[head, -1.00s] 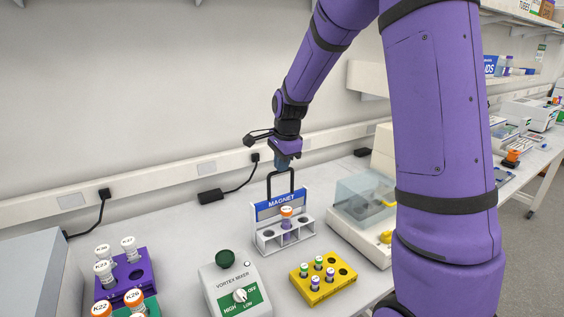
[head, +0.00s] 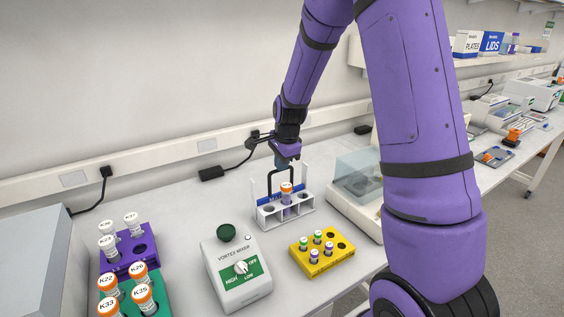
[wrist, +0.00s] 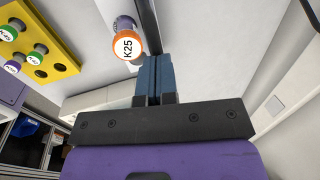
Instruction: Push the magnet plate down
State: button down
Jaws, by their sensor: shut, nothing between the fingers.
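The magnet plate (head: 268,199) is a blue panel with a black loop handle (head: 269,181), low behind the white rack (head: 270,219) at the bench's middle; only a strip of blue shows above the rack. An orange-capped tube (head: 286,193) stands upright in the rack; its cap reads K25 in the wrist view (wrist: 127,47). My gripper (head: 282,163) is shut and empty, pointing down at the top of the handle. In the wrist view its blue fingers (wrist: 154,72) are together beside a dark bar of the handle. Whether they touch it I cannot tell.
The vortex mixer (head: 237,270) stands at the front left of the rack, and a yellow rack (head: 322,251) with several small tubes at the front right. A clear-lidded device (head: 358,180) is close on the right. Purple (head: 128,250) and green racks hold tubes at left.

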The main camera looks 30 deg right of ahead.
jog(key=shift+s+f, duration=0.25)
jog(key=shift+f, duration=0.05)
jog(key=v, duration=1.4)
jog(key=shift+w+r, duration=0.3)
jog(key=shift+r, duration=0.1)
jog(key=s+a+r+n+t, duration=0.1)
jog(key=s+a+r+n, duration=0.25)
jog(key=s, duration=0.35)
jog(key=s+a+r+n, duration=0.3)
jog(key=s+r+n, duration=0.2)
jog(key=s, duration=0.1)
jog(key=s+a+n+t, duration=0.1)
jog(key=s+a+n, duration=0.3)
jog(key=s+n, duration=0.5)
jog(key=s, duration=0.7)
jog(key=shift+r+t, duration=0.3)
jog(key=shift+t, duration=0.1)
